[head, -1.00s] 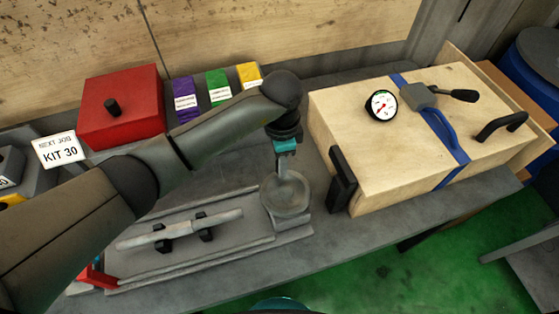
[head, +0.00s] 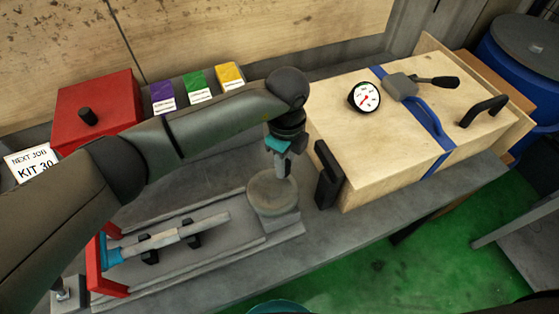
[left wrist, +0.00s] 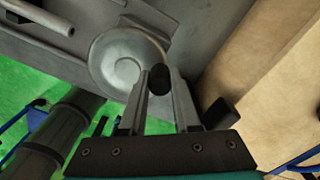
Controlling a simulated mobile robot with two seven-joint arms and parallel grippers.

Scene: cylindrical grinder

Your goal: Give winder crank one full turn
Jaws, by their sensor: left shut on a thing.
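The round grey winder disc (head: 268,194) stands at the right end of the grinder bed, and shows in the left wrist view as a pale disc (left wrist: 118,62). A dark crank knob (left wrist: 158,79) sits near the disc's rim. My left gripper (head: 282,170) points down at the disc's far right edge. In the left wrist view its two fingers (left wrist: 159,88) are closed around the knob. The knob is hidden in the head view. My right gripper is not in view.
A wooden case (head: 390,130) with a gauge (head: 364,97) and black handles stands close right of the disc. A shaft (head: 170,237) lies on the bed to the left. A red box (head: 100,110) and coloured packs (head: 197,85) stand behind my arm.

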